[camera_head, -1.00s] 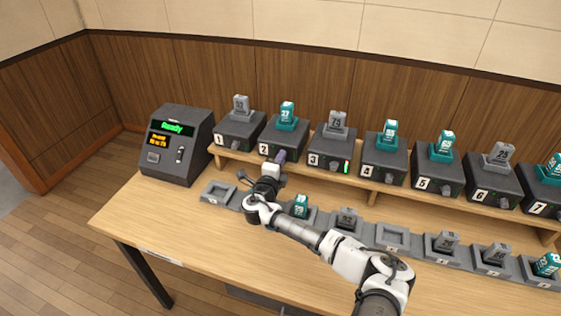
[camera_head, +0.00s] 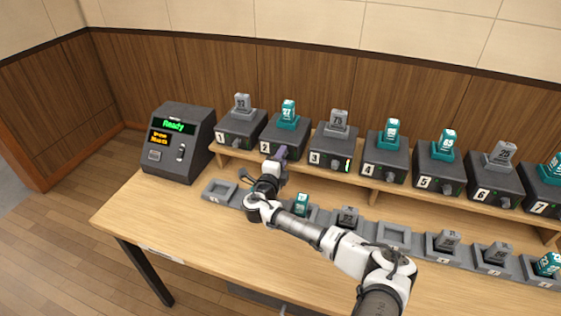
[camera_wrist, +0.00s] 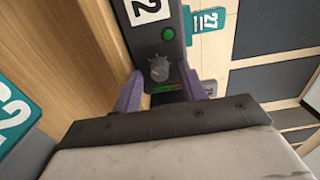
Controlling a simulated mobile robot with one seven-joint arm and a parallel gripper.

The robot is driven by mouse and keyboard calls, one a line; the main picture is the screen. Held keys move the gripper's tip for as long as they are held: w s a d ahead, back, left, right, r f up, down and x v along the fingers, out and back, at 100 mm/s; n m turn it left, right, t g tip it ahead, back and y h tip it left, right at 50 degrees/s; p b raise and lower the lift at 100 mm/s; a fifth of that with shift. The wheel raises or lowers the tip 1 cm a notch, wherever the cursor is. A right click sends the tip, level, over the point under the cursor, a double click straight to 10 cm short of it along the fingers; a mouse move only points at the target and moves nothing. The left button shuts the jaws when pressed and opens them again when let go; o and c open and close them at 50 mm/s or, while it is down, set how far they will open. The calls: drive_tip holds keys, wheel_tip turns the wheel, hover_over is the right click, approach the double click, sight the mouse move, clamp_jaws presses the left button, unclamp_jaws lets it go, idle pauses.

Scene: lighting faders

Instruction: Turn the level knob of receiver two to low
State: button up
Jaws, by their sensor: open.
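Receiver two (camera_head: 285,134) is a dark box with a white "2" label on the raised wooden shelf, with a teal pack marked 27 on top. In the wrist view, receiver two (camera_wrist: 172,42) shows its grey level knob (camera_wrist: 159,68), a green light and a small coloured level strip beside the knob. My gripper (camera_wrist: 164,88) is open, with one purple finger on each side of the knob. I cannot tell whether the fingers touch it. In the head view my gripper (camera_head: 281,153) is in front of receiver two and hides its knob.
Receiver one (camera_head: 241,129) and receiver three (camera_head: 334,147) stand close on either side. A console reading "Ready" (camera_head: 178,143) is at the left. A row of grey trays, some holding packs, lies in front; an empty one (camera_head: 394,235) is near the middle.

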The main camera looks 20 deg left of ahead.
drive_tip(key=s+b, duration=0.2)
drive_tip(key=s, duration=1.1)
drive_tip(key=shift+s+b, duration=0.4)
